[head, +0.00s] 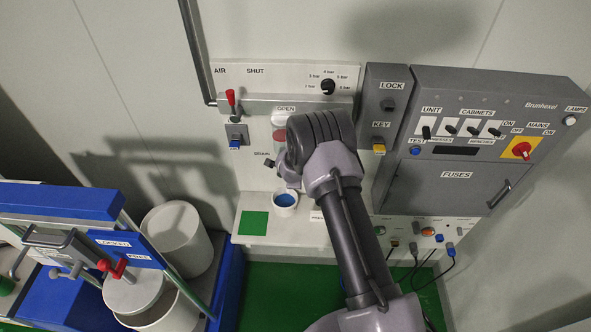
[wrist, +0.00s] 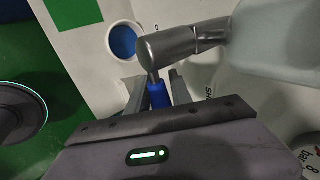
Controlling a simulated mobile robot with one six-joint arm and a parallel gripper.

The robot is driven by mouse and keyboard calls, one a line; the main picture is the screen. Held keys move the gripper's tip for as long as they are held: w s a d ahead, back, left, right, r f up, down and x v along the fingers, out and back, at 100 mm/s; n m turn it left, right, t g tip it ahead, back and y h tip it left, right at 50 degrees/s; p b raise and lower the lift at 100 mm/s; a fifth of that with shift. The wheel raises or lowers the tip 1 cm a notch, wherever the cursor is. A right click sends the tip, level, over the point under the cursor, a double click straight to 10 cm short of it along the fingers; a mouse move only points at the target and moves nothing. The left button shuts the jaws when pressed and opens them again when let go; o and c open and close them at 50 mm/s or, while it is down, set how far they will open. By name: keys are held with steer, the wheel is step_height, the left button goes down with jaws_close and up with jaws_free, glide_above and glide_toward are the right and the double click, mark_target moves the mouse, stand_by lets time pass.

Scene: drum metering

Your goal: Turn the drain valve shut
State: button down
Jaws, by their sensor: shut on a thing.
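In the wrist view the drain valve is a silver metal body (wrist: 185,42) with a short stem and a blue lever (wrist: 158,95). My gripper (wrist: 157,88) has its two fingers on either side of the blue lever and is shut on it. In the head view my gripper (head: 288,168) is at the panel, just right of the DRAIN label (head: 262,154), and my wrist hides most of the valve. A white cup (head: 285,211) with blue inside stands on the ledge below; the cup also shows in the wrist view (wrist: 110,45).
A pale bowl (wrist: 275,40) adjoins the valve. A red-handled AIR lever (head: 231,98) and a pressure knob (head: 328,87) are above. The grey electrical cabinet (head: 440,180) is close on the right. A blue drum stand (head: 60,201) and white drums (head: 176,232) are at left.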

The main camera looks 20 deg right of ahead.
steer(key=shift+r, duration=0.1)
steer(key=c, duration=1.1)
jaws_free()
steer(key=shift+c, duration=0.2)
steer(key=v, duration=1.7)
steer(key=shift+a+r, duration=0.1)
steer(key=shift+r, duration=0.05)
